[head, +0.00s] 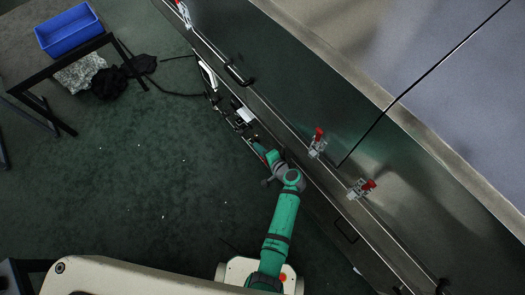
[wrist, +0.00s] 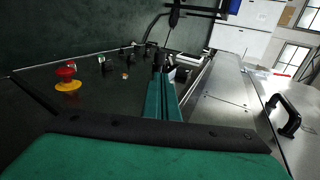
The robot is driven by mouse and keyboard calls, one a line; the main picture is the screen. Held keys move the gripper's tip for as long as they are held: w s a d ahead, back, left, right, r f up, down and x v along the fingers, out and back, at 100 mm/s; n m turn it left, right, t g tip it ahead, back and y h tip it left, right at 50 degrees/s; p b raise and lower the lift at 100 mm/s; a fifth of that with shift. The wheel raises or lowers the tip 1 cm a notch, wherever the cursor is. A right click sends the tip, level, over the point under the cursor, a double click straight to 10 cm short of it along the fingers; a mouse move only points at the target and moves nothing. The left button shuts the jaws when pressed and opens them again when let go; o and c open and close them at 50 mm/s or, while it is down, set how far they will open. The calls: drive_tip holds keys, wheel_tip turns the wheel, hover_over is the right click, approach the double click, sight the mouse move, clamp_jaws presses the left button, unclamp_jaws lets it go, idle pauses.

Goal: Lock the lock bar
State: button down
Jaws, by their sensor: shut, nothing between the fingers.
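My gripper (head: 258,147) reaches the side of the long dark machine in the head view, close to its control fittings. In the wrist view my gripper (wrist: 161,66) shows two green fingers with dark tips close together, shut and empty. A white and dark fitting (wrist: 188,60) lies just beyond the fingertips. Red-handled toggle clamps (head: 317,142) and (head: 362,187) sit along the machine's edge, to the right of my gripper. I cannot tell for certain which part is the lock bar; my arm may hide some of it.
A dark panel carries a red button on a yellow base (wrist: 67,78) and small knobs (wrist: 104,63). A black handle (wrist: 285,115) stands out at the right. A blue crate (head: 69,30) sits on a dark frame at the upper left. The green floor left of my arm is clear.

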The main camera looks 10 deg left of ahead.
drive_tip(key=v, duration=0.2)
drive_tip(key=shift+s+d+r, duration=0.15)
drive_tip(key=shift+s+d, duration=0.05)
drive_tip(key=shift+s, duration=0.1)
idle(0.4)
drive_tip(key=s+d+r+n+t+h, duration=0.15)
drive_tip(key=s+d+h, duration=0.25)
drive_tip(key=s, duration=0.6)
drive_tip(key=s+d+n+h, duration=0.2)
drive_tip(key=s+d+h, duration=0.15)
drive_tip(key=s, duration=0.65)
drive_tip(key=s+r+n+t, duration=0.1)
drive_tip(key=s+r, duration=0.3)
drive_tip(key=r, duration=0.4)
drive_tip(key=s+r+n+t+h, duration=0.1)
drive_tip(key=s+r, duration=0.3)
drive_tip(key=r, duration=0.5)
drive_tip(key=s+r+n+t, duration=0.3)
drive_tip(key=s+r, duration=0.1)
drive_tip(key=r, duration=0.5)
drive_tip(key=shift+s+r+n, duration=0.2)
drive_tip(key=shift+s+n, duration=0.15)
